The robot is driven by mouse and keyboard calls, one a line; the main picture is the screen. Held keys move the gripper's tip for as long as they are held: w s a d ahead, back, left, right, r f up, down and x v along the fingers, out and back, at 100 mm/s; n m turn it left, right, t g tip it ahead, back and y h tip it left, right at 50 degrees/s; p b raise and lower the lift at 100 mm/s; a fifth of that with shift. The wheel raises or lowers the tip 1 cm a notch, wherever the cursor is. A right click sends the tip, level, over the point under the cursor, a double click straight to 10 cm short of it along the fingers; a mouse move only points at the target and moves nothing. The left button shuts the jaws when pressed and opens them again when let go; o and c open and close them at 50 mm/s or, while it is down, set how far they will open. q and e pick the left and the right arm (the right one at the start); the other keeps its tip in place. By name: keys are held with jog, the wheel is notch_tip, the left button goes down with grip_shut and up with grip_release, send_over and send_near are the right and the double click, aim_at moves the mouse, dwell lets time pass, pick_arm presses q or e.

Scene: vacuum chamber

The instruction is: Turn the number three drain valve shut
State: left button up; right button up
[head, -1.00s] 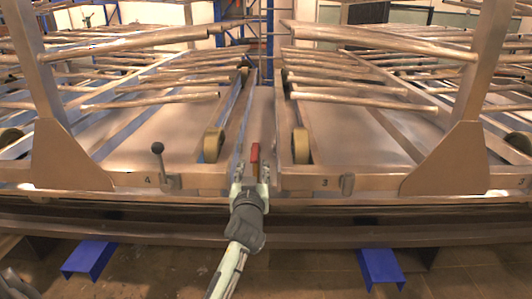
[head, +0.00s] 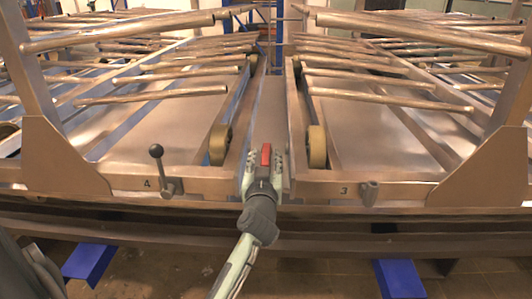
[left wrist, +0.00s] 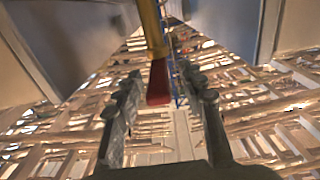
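A red handle (head: 266,155) stands in the gap between the two halves of the frame, between the plates marked 4 and 3. In the left wrist view it is a red tip (left wrist: 158,83) on a yellow bar (left wrist: 150,25). My left gripper (head: 263,162) is at this handle. Its fingers (left wrist: 167,95) are spread on either side of the red tip, with visible space to the right finger. The handle's base is hidden behind the gripper. A grey fitting (head: 369,192) sits beside the "3" mark (head: 343,190). My right gripper is not in view.
A grey lever with a ball knob (head: 156,150) stands beside the "4" mark on the front rail. Yellowish rollers (head: 220,144) and (head: 317,146) flank the central gap. Metal bars extend above both sides. Blue supports (head: 90,261) stand below the rail.

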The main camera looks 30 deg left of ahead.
pick_arm(q)
jog(key=shift+c, duration=0.8)
grip_shut()
jog(key=shift+r, duration=0.1)
